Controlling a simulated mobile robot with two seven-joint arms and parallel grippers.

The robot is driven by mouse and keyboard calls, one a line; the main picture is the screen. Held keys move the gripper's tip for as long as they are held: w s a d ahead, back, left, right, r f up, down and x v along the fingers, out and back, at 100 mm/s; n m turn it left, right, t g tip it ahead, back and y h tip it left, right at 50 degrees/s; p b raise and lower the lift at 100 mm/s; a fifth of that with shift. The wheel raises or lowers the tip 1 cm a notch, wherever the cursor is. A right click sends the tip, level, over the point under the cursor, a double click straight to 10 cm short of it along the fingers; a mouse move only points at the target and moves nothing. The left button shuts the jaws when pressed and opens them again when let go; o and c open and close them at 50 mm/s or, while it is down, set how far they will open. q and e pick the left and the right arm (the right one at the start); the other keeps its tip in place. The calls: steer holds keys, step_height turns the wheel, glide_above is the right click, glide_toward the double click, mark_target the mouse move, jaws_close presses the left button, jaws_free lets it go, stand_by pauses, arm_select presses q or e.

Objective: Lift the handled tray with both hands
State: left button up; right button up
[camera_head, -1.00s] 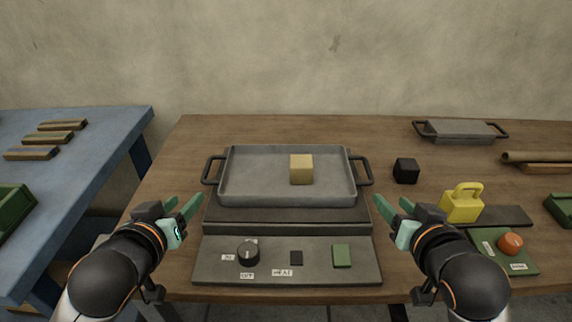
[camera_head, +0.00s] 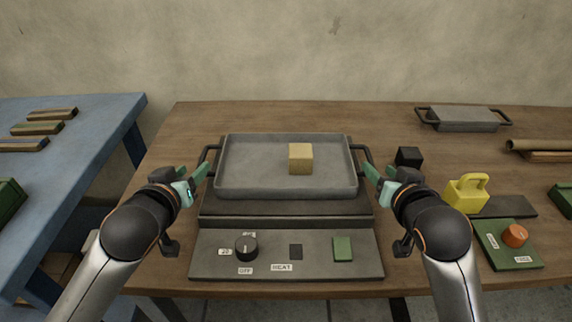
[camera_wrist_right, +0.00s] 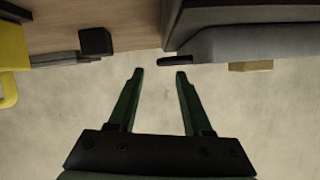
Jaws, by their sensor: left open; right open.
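The grey handled tray (camera_head: 235,185) sits on a dark heating plate on the wooden table, with a tan cube (camera_head: 300,159) lying in it. My left gripper (camera_head: 202,172) is open beside the tray's left handle (camera_head: 208,155). My right gripper (camera_head: 371,172) is open beside the tray's right handle (camera_head: 363,155). In the right wrist view the right gripper's fingers (camera_wrist_right: 160,75) are apart and empty, with the dark handle end (camera_wrist_right: 174,61) just beyond the fingertips. In the head view the fingers overlap the handles, and I cannot tell whether they touch.
A control panel with a knob (camera_head: 246,248) lies in front of the tray. To the right are a black cube (camera_head: 409,157), a yellow weight (camera_head: 467,195) and a green board with an orange button (camera_head: 515,235). A second handled tray (camera_head: 466,119) stands at the back right.

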mark_target(200, 161)
arm_select(q)
steer(key=x, duration=0.6)
steer(key=shift+w+f, duration=0.15)
steer(key=shift+w, duration=0.15)
arm_select(e)
steer(key=x, duration=0.6)
steer(key=shift+w+f, duration=0.2)
steer(key=shift+w, duration=0.1)
arm_select(q)
jaws_close()
arm_select(e)
jaws_close()
steer(key=shift+r, duration=0.1)
